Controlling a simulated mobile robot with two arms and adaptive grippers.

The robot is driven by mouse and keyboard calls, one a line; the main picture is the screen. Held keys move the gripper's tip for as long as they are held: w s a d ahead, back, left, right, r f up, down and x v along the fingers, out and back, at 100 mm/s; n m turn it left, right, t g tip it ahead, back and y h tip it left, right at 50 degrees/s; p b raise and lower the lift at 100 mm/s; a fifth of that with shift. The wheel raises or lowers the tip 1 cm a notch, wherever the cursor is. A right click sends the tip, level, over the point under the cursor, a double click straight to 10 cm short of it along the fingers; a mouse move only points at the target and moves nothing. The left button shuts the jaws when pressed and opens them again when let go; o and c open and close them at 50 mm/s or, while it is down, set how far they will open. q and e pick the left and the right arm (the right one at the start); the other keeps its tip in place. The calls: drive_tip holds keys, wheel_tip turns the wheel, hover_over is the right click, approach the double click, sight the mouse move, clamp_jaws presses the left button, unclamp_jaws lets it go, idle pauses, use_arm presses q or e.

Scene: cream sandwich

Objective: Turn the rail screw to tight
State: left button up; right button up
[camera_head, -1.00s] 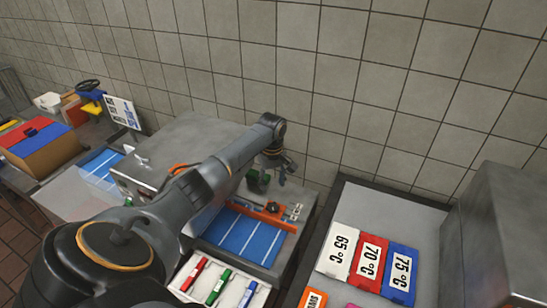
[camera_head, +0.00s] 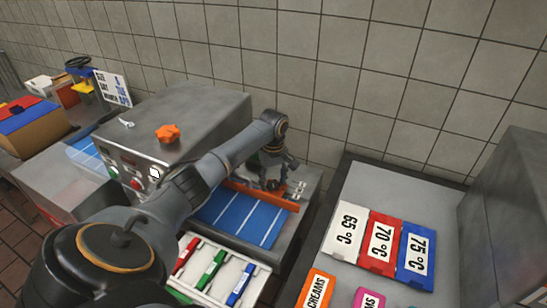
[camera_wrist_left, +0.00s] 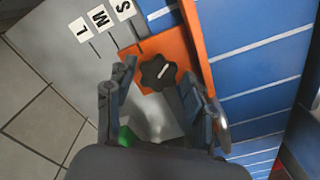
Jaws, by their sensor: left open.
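The rail screw is a black lobed knob (camera_wrist_left: 158,73) with a short white mark that lies at a slant. It sits on the orange rail (camera_wrist_left: 192,40) beside the S, M and L labels in the left wrist view. The rail also crosses the blue belt in the head view (camera_head: 262,196). My left gripper (camera_wrist_left: 157,84) is open, with one finger on each side of the knob. I cannot tell whether the fingers touch it. In the head view my left gripper (camera_head: 274,176) is low over the rail's far end and partly hides the knob. My right gripper is not in view.
A steel machine (camera_head: 205,110) with an orange knob (camera_head: 168,133) stands left of the belt. Red, green and blue markers (camera_head: 212,270) lie in a white tray in front. Temperature cards (camera_head: 381,243) lie on the right counter. The tiled wall (camera_head: 350,80) is behind.

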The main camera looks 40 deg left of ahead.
use_arm(q)
drive_tip(key=c, duration=0.9)
